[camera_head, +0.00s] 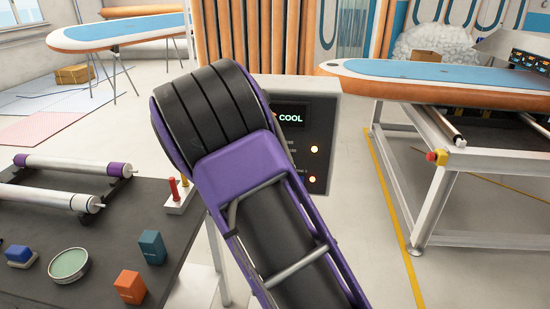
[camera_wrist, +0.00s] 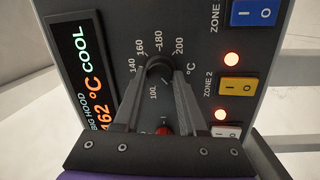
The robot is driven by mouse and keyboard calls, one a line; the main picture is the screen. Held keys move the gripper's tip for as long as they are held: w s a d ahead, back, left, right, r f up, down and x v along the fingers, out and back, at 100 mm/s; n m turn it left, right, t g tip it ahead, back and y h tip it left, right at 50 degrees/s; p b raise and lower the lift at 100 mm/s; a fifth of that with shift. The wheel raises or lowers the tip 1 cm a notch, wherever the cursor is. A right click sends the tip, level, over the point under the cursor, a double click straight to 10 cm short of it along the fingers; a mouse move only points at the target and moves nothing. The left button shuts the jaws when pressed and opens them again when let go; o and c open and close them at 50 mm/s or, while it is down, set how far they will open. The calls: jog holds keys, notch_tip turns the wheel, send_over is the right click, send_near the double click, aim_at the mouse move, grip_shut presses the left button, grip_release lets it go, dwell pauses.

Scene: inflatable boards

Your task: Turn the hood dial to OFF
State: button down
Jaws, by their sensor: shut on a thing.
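The hood dial (camera_wrist: 159,66) is a dark round knob on the control panel in the wrist view. Marks from 100 to 200 °C curve around it; no OFF mark is visible, and I cannot tell where its pointer sits. My gripper (camera_wrist: 160,84) is shut on the dial, with one finger on each side. In the head view my purple arm hides the gripper and dial. The control box (camera_head: 326,105) stands behind the arm there. Its display (camera_wrist: 84,78) reads "COOL" and a partly hidden temperature in °C.
Beside the dial are a blue rocker switch (camera_wrist: 254,13), a yellow one (camera_wrist: 238,87), a white one (camera_wrist: 227,131) and lit lamps. A red part (camera_wrist: 162,131) shows between my fingers. A dark table (camera_head: 60,215) with rollers is left; a board on a metal frame (camera_head: 440,130) is right.

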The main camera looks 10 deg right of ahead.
jog(key=shift+r, duration=0.15)
jog(key=shift+c, duration=2.3)
grip_release()
jog(key=shift+w, duration=0.1)
jog(key=v, duration=1.7)
jog(key=shift+s+b, duration=0.25)
jog(key=shift+b, duration=0.05)
jog(key=shift+a, duration=0.1)
